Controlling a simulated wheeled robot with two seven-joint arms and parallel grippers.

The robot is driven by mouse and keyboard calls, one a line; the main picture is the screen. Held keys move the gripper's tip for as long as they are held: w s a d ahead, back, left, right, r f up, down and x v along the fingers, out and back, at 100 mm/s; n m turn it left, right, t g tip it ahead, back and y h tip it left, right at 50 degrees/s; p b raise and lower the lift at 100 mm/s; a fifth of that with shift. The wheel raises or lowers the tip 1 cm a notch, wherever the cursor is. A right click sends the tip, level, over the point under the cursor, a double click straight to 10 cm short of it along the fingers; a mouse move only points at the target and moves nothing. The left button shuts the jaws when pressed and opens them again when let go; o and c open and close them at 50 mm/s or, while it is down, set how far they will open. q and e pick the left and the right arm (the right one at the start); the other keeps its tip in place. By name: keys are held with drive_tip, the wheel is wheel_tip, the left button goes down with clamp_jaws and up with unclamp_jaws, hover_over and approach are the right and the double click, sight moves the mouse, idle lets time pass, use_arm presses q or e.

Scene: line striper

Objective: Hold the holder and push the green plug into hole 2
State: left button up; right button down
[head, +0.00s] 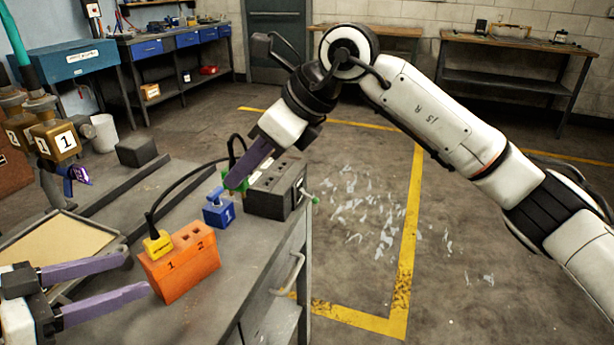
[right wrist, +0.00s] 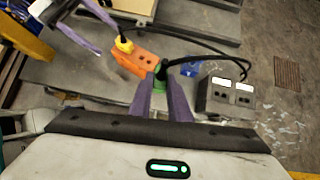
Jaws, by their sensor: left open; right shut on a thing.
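The orange holder (head: 182,268) stands on the bench with holes labelled 1 and 2. A yellow plug (head: 158,243) sits in its hole 1; hole 2 looks empty. My left gripper (head: 139,274) is open, with its fingertips just left of the holder, one nearer and one farther. My right gripper (head: 233,181) is shut on the green plug (right wrist: 162,73), above the bench beside the grey box. The green plug is partly hidden behind the fingers in the head view. The holder (right wrist: 137,62) also shows in the right wrist view, left of the green plug.
A blue block (head: 219,212) labelled 1 stands between the holder and the grey box (head: 265,204). Black cables run from the plugs over the bench. A tan tray (head: 60,247) lies at the left. The bench's right edge drops to open floor.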

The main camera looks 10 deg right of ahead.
sight(181, 258)
use_arm(q)
drive_tip(key=x, duration=1.2)
use_arm(e)
drive_tip(key=w+a+r+n+g+y, duration=0.1)
drive_tip(key=a+r+n+g, duration=0.2)
drive_tip(key=a, duration=0.6)
drive_tip(key=shift+w+a+n, duration=0.2)
drive_tip(key=shift+n, duration=0.8)
use_arm(q)
drive_tip(key=c, duration=1.5)
